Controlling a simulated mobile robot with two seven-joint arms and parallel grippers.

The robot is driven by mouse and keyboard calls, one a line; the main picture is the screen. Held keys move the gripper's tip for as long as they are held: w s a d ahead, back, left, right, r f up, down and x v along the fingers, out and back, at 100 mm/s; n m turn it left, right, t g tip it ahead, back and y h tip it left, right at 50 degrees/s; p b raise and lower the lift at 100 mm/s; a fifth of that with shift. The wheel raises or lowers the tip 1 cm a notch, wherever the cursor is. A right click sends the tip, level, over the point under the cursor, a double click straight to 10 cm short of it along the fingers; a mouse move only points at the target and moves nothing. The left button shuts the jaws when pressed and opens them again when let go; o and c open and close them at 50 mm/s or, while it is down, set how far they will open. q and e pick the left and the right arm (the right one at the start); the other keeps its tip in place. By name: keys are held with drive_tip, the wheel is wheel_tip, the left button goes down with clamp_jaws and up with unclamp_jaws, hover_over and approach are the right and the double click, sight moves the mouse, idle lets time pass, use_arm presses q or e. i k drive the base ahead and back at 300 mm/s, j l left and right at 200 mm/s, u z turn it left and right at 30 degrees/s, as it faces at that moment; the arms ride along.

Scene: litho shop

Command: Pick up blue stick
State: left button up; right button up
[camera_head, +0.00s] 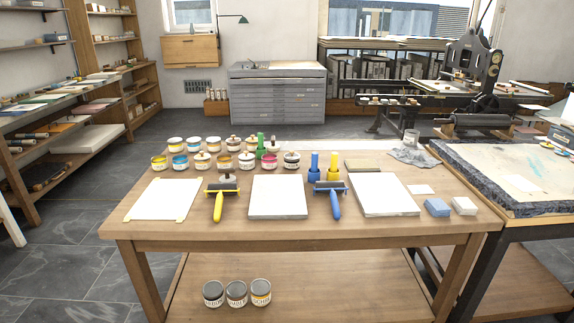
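A blue stick (314,163) stands upright on the wooden table (222,229), behind the blue-handled roller. A yellow stick (333,166) stands just to its right, with a small gap or contact that I cannot tell. A green stick (260,146) stands further back to the left, among the jars. The blue-handled roller (335,204) lies between two pale slabs, and its head is in front of the blue stick's base. Neither of my grippers is in view.
Several ink jars (201,161) stand left of the sticks. A yellow-handled roller (218,206), a left slab (278,197) and a right slab (383,194) lie along the front. A blue block (437,207) and white block (464,206) sit at right.

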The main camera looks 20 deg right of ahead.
sight(315, 155)
drive_tip(key=i+j, duration=0.15)
drive_tip(key=i, duration=0.85)
drive_tip(key=j+u, duration=0.05)
